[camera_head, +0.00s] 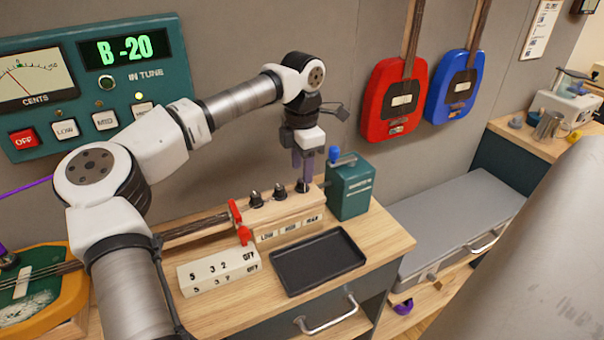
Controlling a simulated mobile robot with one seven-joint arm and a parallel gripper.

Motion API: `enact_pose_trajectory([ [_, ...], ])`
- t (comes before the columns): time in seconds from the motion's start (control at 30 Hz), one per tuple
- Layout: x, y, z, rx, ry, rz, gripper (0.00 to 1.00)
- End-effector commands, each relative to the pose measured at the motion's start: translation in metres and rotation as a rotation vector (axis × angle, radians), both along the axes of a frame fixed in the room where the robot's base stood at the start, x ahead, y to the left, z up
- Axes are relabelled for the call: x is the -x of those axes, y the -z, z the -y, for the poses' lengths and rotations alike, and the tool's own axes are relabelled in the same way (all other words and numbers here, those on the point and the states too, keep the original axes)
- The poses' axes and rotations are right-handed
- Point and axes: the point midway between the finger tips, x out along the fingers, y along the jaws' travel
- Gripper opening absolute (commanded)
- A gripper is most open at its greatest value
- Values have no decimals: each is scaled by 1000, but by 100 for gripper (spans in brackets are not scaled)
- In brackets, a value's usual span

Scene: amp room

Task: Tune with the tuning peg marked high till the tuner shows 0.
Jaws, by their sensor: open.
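The tuner (180,55) on the wall reads B -20, and its cents needle leans left. My gripper (303,176) points down with open purple fingers over the right-hand peg (303,187), whose label is blurred but seems to read high. I cannot tell whether the fingers stand around the peg or just above it. Two more dark pegs, the middle one (280,191) and the left one (255,199), stand free on the wooden headstock block (283,214), above the labels low and mid.
A green box with a blue-knobbed crank (350,190) stands close right of the gripper. A black tray (318,262) and a white numbered block (218,270) lie in front. Red (393,105) and blue (455,90) instruments hang on the wall. A grey case (450,215) is at right.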

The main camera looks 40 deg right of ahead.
Motion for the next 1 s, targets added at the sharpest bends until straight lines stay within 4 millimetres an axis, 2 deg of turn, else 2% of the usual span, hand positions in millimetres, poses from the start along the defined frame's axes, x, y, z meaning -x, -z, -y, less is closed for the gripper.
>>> enact_pose_trajectory([
  [0.1,1,17,0,0,0,-2,43],
  [0.23,0,30,0,1,-1,-1,43],
  [0.6,0,35,0,2,0,-1,43],
  [0.93,0,35,0,2,0,-1,0],
  [1.0,0,35,0,2,0,-1,0],
])
